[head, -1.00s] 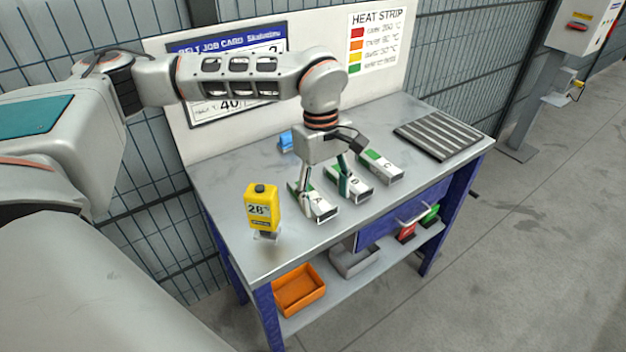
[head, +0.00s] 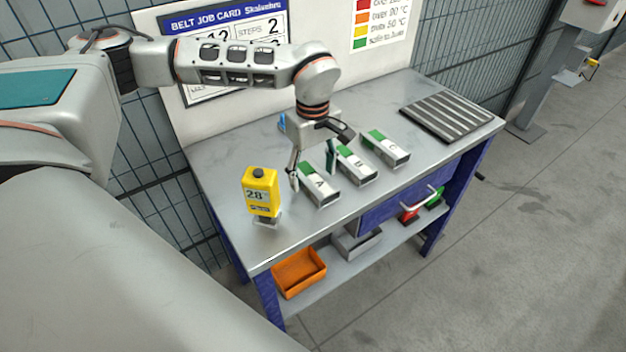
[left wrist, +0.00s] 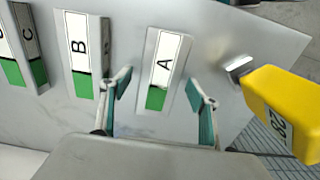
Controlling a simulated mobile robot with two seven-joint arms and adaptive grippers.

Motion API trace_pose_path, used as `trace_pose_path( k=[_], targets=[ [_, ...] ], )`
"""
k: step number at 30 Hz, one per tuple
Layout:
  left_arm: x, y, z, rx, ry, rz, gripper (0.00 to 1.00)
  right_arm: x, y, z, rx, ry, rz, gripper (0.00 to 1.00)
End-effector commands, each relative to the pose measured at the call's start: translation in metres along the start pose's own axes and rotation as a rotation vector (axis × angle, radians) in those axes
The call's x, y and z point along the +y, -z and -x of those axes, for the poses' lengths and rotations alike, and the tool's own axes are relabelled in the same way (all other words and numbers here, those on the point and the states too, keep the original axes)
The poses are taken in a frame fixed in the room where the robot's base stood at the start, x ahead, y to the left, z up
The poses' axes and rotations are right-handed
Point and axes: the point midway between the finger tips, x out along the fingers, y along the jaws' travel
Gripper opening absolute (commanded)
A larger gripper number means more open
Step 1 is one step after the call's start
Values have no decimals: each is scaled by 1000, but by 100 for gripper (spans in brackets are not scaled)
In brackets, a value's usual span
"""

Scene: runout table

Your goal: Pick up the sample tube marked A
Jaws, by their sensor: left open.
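Sample tube A (head: 320,189) is a grey block-like holder with a white label marked A and a green end, lying on the table. It also shows in the left wrist view (left wrist: 165,62). My left gripper (head: 312,172) is open and empty at the green end of tube A. In the left wrist view its two teal-padded fingers (left wrist: 161,92) stand apart, one on each side of A's green end, apparently not touching it. Tubes B (head: 357,165) and C (head: 387,148) look alike and lie beside A. My right gripper is not in view.
A yellow device reading 28 (head: 261,190) stands left of tube A, close to one finger in the left wrist view. A ribbed dark mat (head: 447,116) lies at the table's right. An orange bin (head: 299,271) sits on the lower shelf.

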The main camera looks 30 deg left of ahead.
Motion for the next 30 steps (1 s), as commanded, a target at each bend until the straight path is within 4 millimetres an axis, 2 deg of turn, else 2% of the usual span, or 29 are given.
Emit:
trace_pose_path(
  k=[8,9,14,24,30],
  targets=[
    [0,0,-4,0,-1,0,61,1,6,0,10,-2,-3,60],
    [0,0,-4,0,-1,0,56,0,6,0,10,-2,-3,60],
    [0,0,-4,0,-1,0,15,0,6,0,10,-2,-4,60],
    [1,0,-2,0,-2,0,15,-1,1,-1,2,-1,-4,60],
    [2,0,12,1,-5,-1,15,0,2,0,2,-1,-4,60]
  ],
)
